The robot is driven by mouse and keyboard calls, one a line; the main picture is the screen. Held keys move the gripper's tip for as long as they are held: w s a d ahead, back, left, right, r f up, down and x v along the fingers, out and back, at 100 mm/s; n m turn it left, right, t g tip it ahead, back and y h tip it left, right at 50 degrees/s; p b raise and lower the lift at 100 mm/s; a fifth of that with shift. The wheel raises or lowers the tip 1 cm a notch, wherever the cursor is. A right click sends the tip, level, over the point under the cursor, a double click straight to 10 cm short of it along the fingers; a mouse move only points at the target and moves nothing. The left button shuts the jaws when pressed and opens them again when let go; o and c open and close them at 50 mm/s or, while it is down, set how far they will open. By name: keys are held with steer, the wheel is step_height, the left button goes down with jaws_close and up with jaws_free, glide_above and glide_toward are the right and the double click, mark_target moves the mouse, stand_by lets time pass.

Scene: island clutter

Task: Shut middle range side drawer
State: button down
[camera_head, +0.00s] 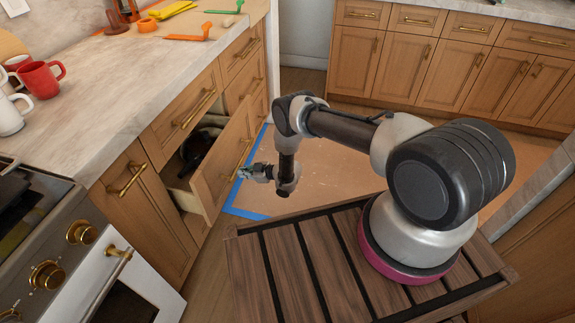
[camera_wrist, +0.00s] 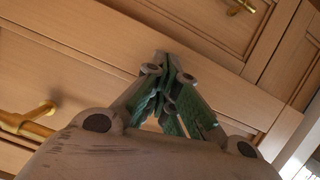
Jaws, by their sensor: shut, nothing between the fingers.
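The middle range side drawer (camera_head: 222,165) stands pulled out from the cabinet beside the range. Its wooden front faces right, and a dark pan (camera_head: 196,148) shows inside. Its brass handle (camera_head: 240,160) is on the front. My gripper (camera_head: 242,173) is shut and empty, right by the drawer front near the handle. In the wrist view the closed fingertips (camera_wrist: 166,62) are against or very near a wooden drawer front (camera_wrist: 90,60), with a brass handle (camera_wrist: 30,122) at lower left. I cannot tell whether they touch.
The range (camera_head: 60,240) with knobs and oven handle stands at lower left. The counter (camera_head: 110,85) above holds red and white mugs (camera_head: 40,78) and orange and yellow utensils (camera_head: 190,34). Open floor with a blue-taped mat (camera_head: 330,170) lies to the right.

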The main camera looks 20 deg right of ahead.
mark_target(230, 170)
steer(key=shift+w+a, duration=0.25)
steer(key=shift+a, duration=0.35)
steer(key=shift+w+a, duration=0.5)
steer(key=shift+a, duration=0.3)
steer(key=shift+w+a, duration=0.5)
steer(key=shift+a, duration=0.35)
steer(key=shift+w+a, duration=0.5)
steer(key=shift+a, duration=0.3)
steer(key=shift+w+a, duration=0.5)
steer(key=shift+a, duration=0.4)
steer(key=shift+w+a, duration=0.5)
steer(key=shift+a, duration=0.35)
steer(key=shift+w+a, duration=0.5)
steer(key=shift+a, duration=0.4)
stand_by(0.5)
steer(key=shift+s+d, duration=0.6)
steer(key=shift+d, duration=0.4)
steer(key=shift+s+d, duration=0.55)
steer(key=shift+d, duration=0.5)
steer(key=shift+s+d, duration=0.6)
steer(key=shift+d, duration=0.4)
